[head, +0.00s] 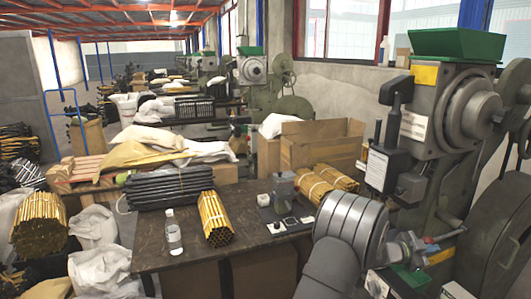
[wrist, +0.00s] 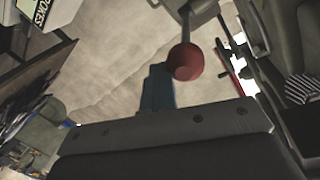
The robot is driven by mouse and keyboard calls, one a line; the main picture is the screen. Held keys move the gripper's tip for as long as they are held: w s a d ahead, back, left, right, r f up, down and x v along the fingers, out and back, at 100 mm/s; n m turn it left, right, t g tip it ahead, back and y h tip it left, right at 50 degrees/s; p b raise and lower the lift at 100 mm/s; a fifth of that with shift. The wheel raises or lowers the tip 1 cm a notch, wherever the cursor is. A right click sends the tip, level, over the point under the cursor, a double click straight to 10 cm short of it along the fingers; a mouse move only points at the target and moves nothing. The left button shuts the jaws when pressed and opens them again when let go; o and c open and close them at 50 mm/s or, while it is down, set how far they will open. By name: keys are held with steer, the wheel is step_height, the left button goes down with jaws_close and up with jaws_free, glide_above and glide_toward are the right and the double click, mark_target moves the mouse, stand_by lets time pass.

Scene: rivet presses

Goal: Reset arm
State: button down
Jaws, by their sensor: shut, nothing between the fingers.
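My gripper (wrist: 157,90) shows at the bottom middle of the wrist view. Its dark blue-grey fingers are together, with nothing seen between them. A red ball knob (wrist: 185,62) on a metal rod is close beside the fingertips in that view; whether they touch I cannot tell. In the head view my grey arm reaches up from the lower right, in front of the green-grey rivet press (head: 425,135). My fingers cannot be made out clearly there.
A dark table (head: 150,255) bears a clear bottle (head: 173,235), a bundle of yellow rods (head: 214,220) and a stack of black rods (head: 165,188). A cardboard box (head: 315,147) stands behind. The press crowds the right side; the table's front left is fairly clear.

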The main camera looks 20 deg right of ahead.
step_height(320, 180, up, 7)
steer(key=d, duration=0.1)
steer(key=w+a, duration=0.1)
steer(key=a, duration=0.9)
steer(key=d+n+t, duration=0.1)
steer(key=n+t, duration=0.1)
steer(key=d+n+t, duration=0.2)
steer(key=d+r+n+t, duration=0.1)
steer(key=d+n+t, duration=0.1)
steer(key=shift+s, duration=0.1)
steer(key=c, duration=2.1)
jaws_free()
